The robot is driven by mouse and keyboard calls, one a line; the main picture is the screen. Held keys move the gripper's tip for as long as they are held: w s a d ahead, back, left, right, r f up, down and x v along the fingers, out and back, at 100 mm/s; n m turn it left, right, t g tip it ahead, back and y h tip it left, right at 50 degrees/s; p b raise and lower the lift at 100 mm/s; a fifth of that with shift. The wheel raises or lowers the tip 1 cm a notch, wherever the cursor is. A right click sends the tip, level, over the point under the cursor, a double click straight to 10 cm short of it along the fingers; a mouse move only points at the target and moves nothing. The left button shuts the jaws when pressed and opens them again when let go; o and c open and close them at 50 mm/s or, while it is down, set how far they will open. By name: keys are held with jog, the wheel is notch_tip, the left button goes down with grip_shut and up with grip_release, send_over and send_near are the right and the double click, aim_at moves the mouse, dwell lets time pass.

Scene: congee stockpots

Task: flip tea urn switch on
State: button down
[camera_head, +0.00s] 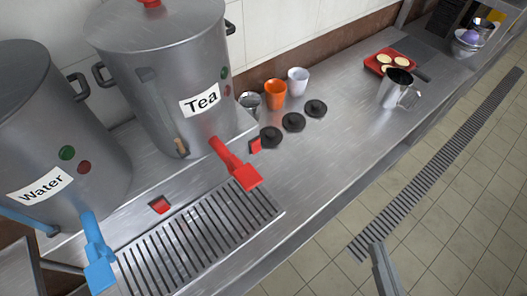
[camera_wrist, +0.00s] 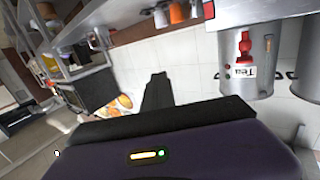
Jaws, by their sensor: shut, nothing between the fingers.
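The steel tea urn (camera_head: 165,80) stands on a raised steel base, with a "Tea" label, a red tap (camera_head: 235,165) and small green and red lights. It also shows upside down at the right of the wrist view (camera_wrist: 246,75). One red switch (camera_head: 255,145) is on the base just right of the tap; another red switch (camera_head: 160,205) is on the base front, left of the tap. Their on or off positions cannot be told. My gripper (camera_wrist: 158,80) shows as dark fingers in the wrist view, shut and empty, apart from the urn.
A water urn (camera_head: 50,130) with a blue tap (camera_head: 97,255) stands left. A drip grille (camera_head: 200,235) lies in front of the urns. Cups (camera_head: 275,94), black lids (camera_head: 293,122), a steel jug (camera_head: 395,88) and a red tray (camera_head: 372,66) stand right.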

jog(key=w+a+r+m+g+y, duration=0.1)
jog(key=w+a+m+y, duration=0.2)
jog(key=w, duration=0.8)
jog(key=w+a+r+m+g, duration=0.15)
jog(key=w+m, duration=0.25)
jog(key=w, duration=0.6)
jog(key=s+a+f+m+g+y, duration=0.2)
jog(key=s+a+f+m+g, duration=0.1)
jog(key=a+f+m+g, duration=0.1)
notch_tip(320, 180, down, 2)
jog(key=shift+a+g+y, duration=0.4)
jog(key=shift+a+g, duration=0.35)
jog(key=shift+a, duration=0.25)
send_near(257, 151)
notch_tip(257, 151, down, 3)
jog(key=w+a, duration=0.1)
jog(key=w+a+p, duration=0.1)
jog(key=w, duration=0.2)
jog(key=shift+w+a+f+p, duration=0.1)
jog(key=shift+a+f+p, duration=0.2)
jog(key=shift+a+p, duration=0.1)
